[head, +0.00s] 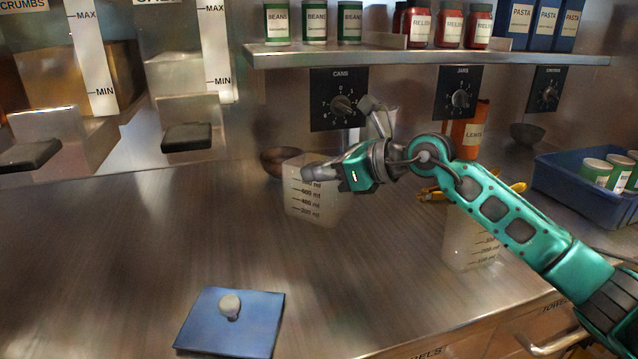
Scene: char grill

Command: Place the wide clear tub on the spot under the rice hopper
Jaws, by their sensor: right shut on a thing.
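My right gripper (343,142) is shut on a clear tub (312,203) with ml marks, near the back middle of the steel counter. The gripper hides part of its upper side, and I cannot tell whether its base touches the counter. A second clear marked container (470,245) stands to the right, partly behind my right arm. Two hoppers with MAX and MIN scales show at the upper left. One (60,120) has a label ending in CRUMBS; the label of the other (185,95) is cut off, so I cannot read which is rice. My left gripper is out of view.
A blue board (245,335) with a pale knob lies at the front. A dark bowl (275,160) sits behind the held tub. Yellow-handled tool (432,195), lentil container (470,135) and blue crate (570,185) with cans are right. The counter below the hoppers is clear.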

